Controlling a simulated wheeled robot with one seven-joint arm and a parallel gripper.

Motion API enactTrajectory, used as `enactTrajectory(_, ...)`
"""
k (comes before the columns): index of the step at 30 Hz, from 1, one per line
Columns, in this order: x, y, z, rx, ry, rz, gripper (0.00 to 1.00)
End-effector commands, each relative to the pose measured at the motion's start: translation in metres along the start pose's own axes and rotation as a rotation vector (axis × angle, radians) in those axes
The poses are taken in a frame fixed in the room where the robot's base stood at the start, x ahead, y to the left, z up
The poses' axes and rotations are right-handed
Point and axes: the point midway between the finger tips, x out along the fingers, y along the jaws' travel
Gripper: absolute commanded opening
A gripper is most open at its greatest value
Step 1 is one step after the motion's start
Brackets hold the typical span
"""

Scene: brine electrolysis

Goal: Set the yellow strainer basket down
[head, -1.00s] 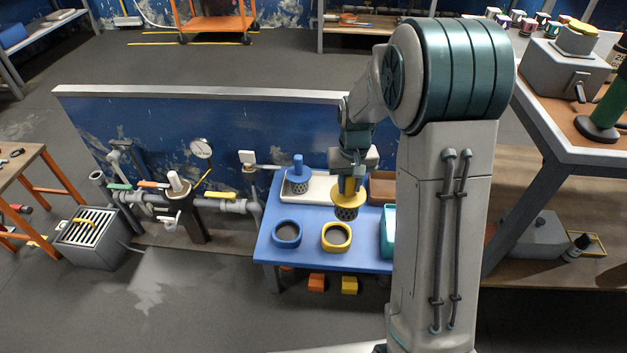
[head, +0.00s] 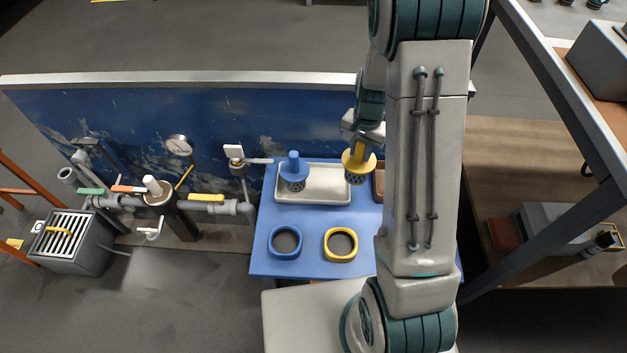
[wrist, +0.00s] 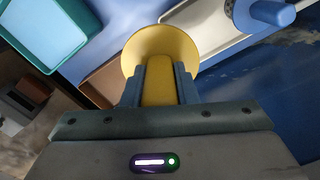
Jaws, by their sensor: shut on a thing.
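My gripper (wrist: 160,82) is shut on the handle of the yellow strainer basket, which has a wide yellow flange and a dark mesh cup. In the head view the yellow strainer basket (head: 359,161) hangs upright over the right end of the white tray (head: 325,198), apparently clear of it; my arm partly hides the gripper. The wrist view shows the yellow flange (wrist: 146,42) just past the fingers. The blue strainer basket (head: 294,172) stands at the tray's left end. A yellow ring (head: 341,257) and a blue ring (head: 286,254) sit in front on the blue table.
A brown tray (head: 379,181) lies right of the white tray, mostly behind my arm. A teal tray (wrist: 38,35) shows in the wrist view. Pipes with valves (head: 208,206) and a blue wall panel (head: 60,120) stand left and behind. Bare tabletop lies around the rings.

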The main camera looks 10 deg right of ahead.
Motion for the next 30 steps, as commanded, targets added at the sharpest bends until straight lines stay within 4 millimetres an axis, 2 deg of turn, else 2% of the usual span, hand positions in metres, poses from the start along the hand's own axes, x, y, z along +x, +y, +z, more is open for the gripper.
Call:
enactTrajectory(1, 0.006, 0.010, 0.000, 0.087, 0.001, 0.005, 0.00)
enactTrajectory(4, 0.015, 0.024, -0.002, 0.227, 0.010, 0.008, 0.00)
enactTrajectory(8, 0.026, 0.024, -0.004, 0.300, 0.016, 0.010, 0.00)
enactTrajectory(21, 0.084, -0.065, -0.018, 0.303, 0.017, 0.009, 0.00)
enactTrajectory(25, 0.090, -0.079, -0.020, 0.304, 0.017, 0.009, 0.00)
enactTrajectory(30, 0.100, -0.082, -0.020, 0.306, 0.015, 0.010, 0.00)
